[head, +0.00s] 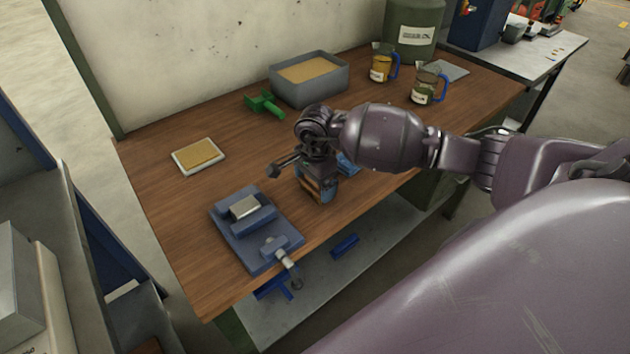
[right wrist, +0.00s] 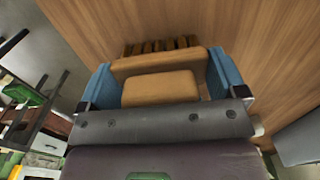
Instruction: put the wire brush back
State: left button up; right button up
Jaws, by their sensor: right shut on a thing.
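The wire brush is a tan wooden block with a row of dark bristles. In the right wrist view the wire brush (right wrist: 160,90) sits between the two blue fingers, its bristles at the far side towards the wooden surface. My right gripper (head: 318,188) is shut on it, over the front part of the workbench, right of the blue vice. In the head view only a small part of the brush shows below the gripper. I cannot tell whether it touches the bench top. My left gripper is not in view.
The blue vice (head: 232,228) holds a metal block. A white tray (head: 180,170) with a yellow pad lies left. A grey bin (head: 310,92), green tool (head: 264,104) and two mugs (head: 381,68) stand farther back.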

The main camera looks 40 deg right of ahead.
jog(key=shift+f, duration=0.15)
jog(key=o, duration=0.6)
notch_tip(320, 180, up, 12)
jog(key=shift+r+b, duration=0.15)
jog(key=shift+b, duration=0.2)
dwell(0.6)
